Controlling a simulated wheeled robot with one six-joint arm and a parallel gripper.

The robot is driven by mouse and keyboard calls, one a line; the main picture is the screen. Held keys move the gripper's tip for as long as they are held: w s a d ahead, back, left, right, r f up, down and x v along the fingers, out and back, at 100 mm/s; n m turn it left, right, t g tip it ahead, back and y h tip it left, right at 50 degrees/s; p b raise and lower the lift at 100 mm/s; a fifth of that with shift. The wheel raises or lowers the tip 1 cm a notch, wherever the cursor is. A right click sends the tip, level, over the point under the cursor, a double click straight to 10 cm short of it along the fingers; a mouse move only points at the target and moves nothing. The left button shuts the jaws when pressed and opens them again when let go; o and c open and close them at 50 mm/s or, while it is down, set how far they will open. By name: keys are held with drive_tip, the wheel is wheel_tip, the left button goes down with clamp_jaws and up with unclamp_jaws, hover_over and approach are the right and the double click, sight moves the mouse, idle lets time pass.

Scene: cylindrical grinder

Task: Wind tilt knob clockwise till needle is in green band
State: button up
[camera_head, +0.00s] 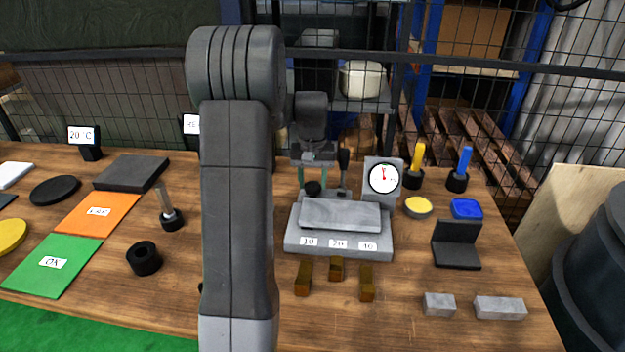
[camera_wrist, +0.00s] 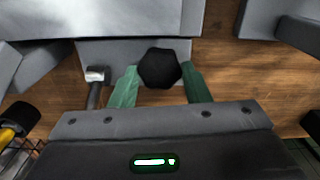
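The black tilt knob (camera_head: 313,188) sits at the back left of the grey tilting plate (camera_head: 340,214). In the wrist view the knob (camera_wrist: 160,68) shows as a black six-sided top between the green fingertips. My gripper (camera_head: 314,180) points down over the knob, its two green fingers apart, one on each side; it also shows in the wrist view (camera_wrist: 160,72). I cannot tell whether the fingertips touch the knob. The dial gauge (camera_head: 383,178) stands right of the knob; its red needle points nearly straight up. The green band is too small to make out.
A black-handled lever (camera_head: 343,170) stands close right of the knob; the wrist view shows it left of the fingers. Several brass-coloured blocks (camera_head: 336,268) lie in front of the grey base (camera_head: 300,240). Yellow (camera_head: 417,160) and blue (camera_head: 464,165) handled tools stand at the back right.

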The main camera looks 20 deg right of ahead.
sight(313, 184)
drive_tip(key=o, duration=0.3)
drive_tip(key=shift+o, duration=0.2)
drive_tip(key=shift+r, duration=0.1)
wheel_tip(313, 184, up, 14)
drive_tip(key=p, duration=0.1)
drive_tip(key=shift+f, duration=0.2)
drive_tip(key=shift+f, duration=0.1)
wheel_tip(313, 184, down, 14)
drive_tip(key=shift+b, duration=0.55)
drive_tip(key=shift+r+n, duration=0.2)
drive_tip(key=shift+n, duration=0.2)
